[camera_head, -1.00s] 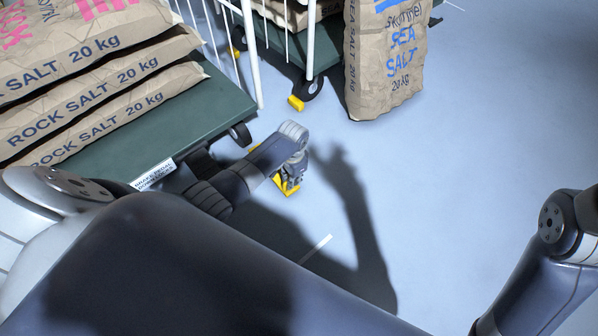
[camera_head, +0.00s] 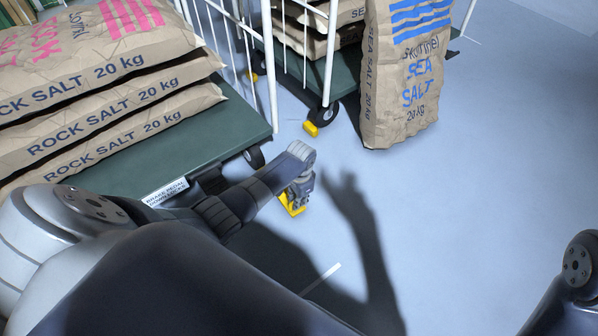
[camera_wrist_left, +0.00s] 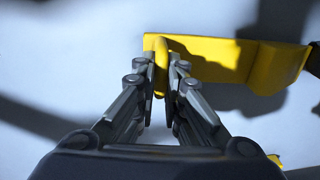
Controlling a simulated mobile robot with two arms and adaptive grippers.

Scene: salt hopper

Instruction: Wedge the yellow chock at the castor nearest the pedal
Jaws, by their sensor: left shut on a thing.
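A yellow chock (camera_head: 290,207) is at floor level beside the near green trolley (camera_head: 212,134), partly hidden by my left gripper (camera_head: 297,203). In the left wrist view, the fingers (camera_wrist_left: 161,88) are shut on a raised yellow part of the chock (camera_wrist_left: 215,58). I cannot tell whether the chock touches the floor. A black castor (camera_head: 254,157) shows under the trolley corner, up and left of the chock, apart from it. A dark pedal part (camera_head: 208,180) sits by the white brake-pedal label (camera_head: 165,191), partly behind my arm. My right gripper is out of view.
Rock salt sacks (camera_head: 110,110) load the near trolley. A second trolley (camera_head: 338,78) stands behind, with a yellow chock (camera_head: 310,128) by its castor (camera_head: 323,115). A sea salt sack (camera_head: 405,85) stands beside it. The blue floor at right is clear.

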